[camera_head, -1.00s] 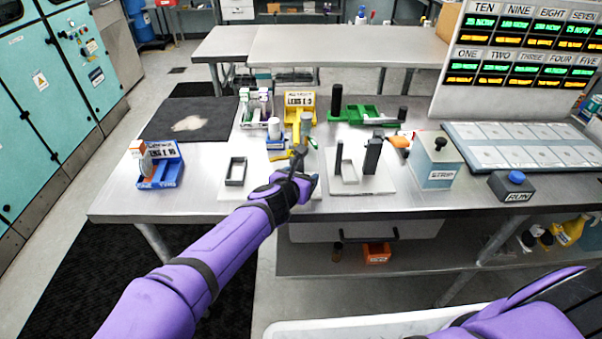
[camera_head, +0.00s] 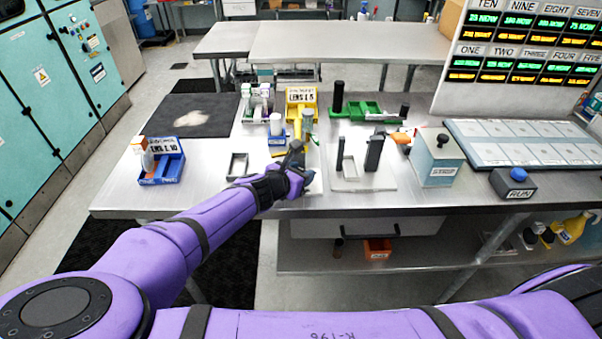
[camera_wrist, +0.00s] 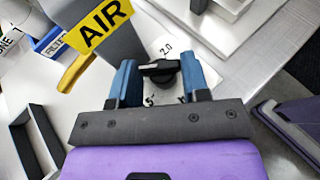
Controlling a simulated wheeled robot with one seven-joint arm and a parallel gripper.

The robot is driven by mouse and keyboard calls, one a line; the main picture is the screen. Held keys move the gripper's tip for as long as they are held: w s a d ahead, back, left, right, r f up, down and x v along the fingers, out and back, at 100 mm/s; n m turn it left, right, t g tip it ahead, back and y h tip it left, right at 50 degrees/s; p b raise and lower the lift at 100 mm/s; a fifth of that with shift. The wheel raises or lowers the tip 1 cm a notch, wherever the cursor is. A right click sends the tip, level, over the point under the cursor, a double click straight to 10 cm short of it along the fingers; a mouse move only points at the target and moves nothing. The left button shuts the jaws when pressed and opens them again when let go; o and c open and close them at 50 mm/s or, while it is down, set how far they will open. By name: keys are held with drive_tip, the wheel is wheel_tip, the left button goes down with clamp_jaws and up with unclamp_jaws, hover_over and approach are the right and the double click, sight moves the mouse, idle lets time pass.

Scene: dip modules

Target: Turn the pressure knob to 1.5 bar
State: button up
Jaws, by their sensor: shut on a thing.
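The black pressure knob (camera_wrist: 160,70) is in the wrist view, between the blue fingers of my gripper (camera_wrist: 163,64). A pale mark shows on the knob's left part. Other scale marks are partly hidden by the fingers, and I cannot read 1.5 clearly. A yellow "AIR" label (camera_wrist: 103,27) is on the grey post just left. In the head view my gripper (camera_head: 297,160) hides the knob.
A dark rectangular frame (camera_head: 238,167) lies left of my gripper. A white plate with dark uprights (camera_head: 362,178) stands close on the right. Behind are a yellow bin (camera_head: 301,97) and a green tray (camera_head: 366,109). The STRIP box (camera_head: 438,172) and RUN button box (camera_head: 514,184) stand farther right.

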idle(0.4)
drive_tip(key=o, duration=0.9)
drive_tip(key=shift+a+r, duration=0.1)
drive_tip(key=shift+n+t+y, duration=0.8)
drive_tip(key=shift+n+y, duration=0.5)
